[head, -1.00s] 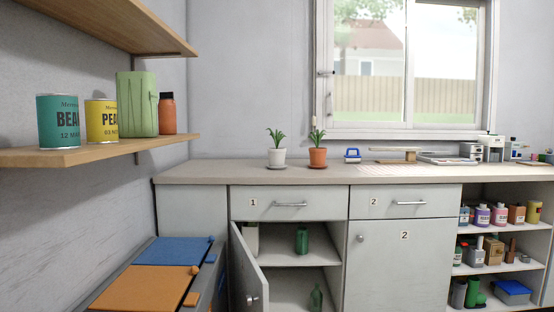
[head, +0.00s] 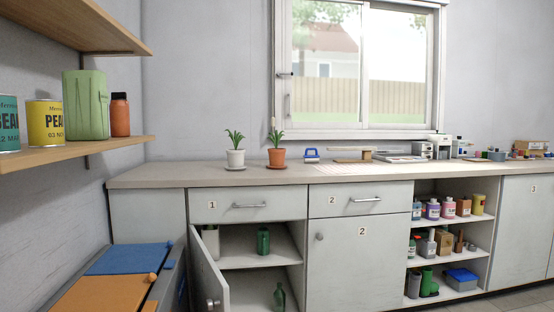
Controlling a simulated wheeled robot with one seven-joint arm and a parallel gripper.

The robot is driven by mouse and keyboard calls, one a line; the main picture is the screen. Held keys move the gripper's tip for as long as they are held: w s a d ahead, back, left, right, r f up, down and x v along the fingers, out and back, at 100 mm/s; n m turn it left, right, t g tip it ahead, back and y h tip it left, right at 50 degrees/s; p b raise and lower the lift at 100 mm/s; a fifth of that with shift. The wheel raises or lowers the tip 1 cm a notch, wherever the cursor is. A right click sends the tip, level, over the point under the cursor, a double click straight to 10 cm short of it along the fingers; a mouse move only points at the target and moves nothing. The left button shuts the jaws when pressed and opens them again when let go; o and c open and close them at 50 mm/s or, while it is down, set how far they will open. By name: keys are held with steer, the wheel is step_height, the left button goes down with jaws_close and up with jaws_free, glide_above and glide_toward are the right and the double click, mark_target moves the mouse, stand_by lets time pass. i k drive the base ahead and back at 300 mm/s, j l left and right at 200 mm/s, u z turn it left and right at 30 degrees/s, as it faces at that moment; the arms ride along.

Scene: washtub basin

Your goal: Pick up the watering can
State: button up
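I cannot make out a watering can for certain in the head view. A small green object (head: 429,283) stands on the bottom of the open shelves at the right; it is too small to tell what it is. A small blue and white object (head: 311,155) sits on the counter below the window; its kind is also unclear. My gripper is not in view.
The long counter (head: 190,178) holds two potted plants (head: 235,158). The left cabinet door (head: 210,275) stands open, with green bottles (head: 263,240) inside. Blue and orange lids (head: 125,257) are at lower left. A wall shelf (head: 110,147) holds cans.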

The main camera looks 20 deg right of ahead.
mark_target(262, 233)
steer(key=i+l+z, duration=0.2)
steer(key=i+l, duration=0.2)
steer(key=i+l+z, duration=0.25)
steer(key=i+l, duration=0.15)
steer(key=i+l+z, duration=0.2)
steer(key=i, duration=0.3)
steer(key=i+l+z, duration=0.2)
steer(key=i+l, duration=0.15)
steer(key=i+j+z, duration=0.1)
steer(key=i+j, duration=0.35)
steer(key=i, duration=0.1)
